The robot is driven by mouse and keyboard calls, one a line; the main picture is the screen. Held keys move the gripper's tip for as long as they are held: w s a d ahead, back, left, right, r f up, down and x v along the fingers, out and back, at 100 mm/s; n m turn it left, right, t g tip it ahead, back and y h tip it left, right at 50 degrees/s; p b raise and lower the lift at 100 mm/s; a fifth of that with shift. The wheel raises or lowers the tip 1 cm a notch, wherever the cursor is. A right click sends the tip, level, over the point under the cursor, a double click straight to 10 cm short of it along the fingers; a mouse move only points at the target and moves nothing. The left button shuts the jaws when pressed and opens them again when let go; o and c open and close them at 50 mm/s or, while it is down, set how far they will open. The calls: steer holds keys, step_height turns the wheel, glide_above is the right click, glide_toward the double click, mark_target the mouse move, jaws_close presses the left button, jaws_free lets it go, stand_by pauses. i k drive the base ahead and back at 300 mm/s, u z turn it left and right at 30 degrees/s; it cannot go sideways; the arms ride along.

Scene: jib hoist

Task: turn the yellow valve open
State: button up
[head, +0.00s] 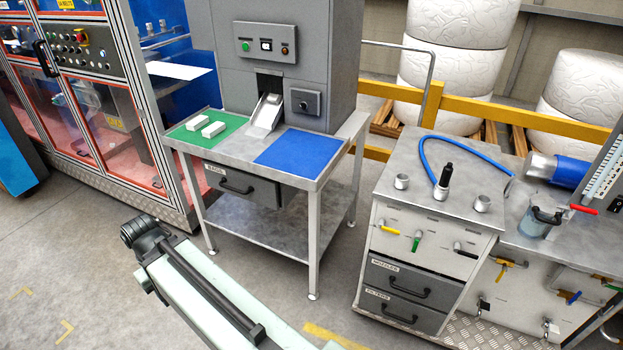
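A yellow valve handle (389,230) sits on the pale front panel of the grey-topped cabinet (408,170) at the right, left of a green handle (416,241) and a black handle (464,249). It lies nearly level, tilted slightly. Another yellow handle (503,268) is on the lower bench front farther right, roughly level with a stem hanging down. I cannot tell which one the task means. My pale green arm crosses the lower middle, well left of both handles and apart from them. I cannot make out gripper fingers in this view.
A steel table (233,164) with green and blue mats stands ahead, below a grey machine (290,60). A blue hose (455,140) and fittings are on the cabinet top. Drawers (405,285) are below the handles. Bare floor lies between table and cabinet.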

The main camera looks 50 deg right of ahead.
mark_target(500, 277)
steer(key=z, duration=1.35)
steer(key=k, duration=1.45)
steer(key=z, duration=0.55)
steer(key=i, duration=0.8)
steer(key=u, duration=0.05)
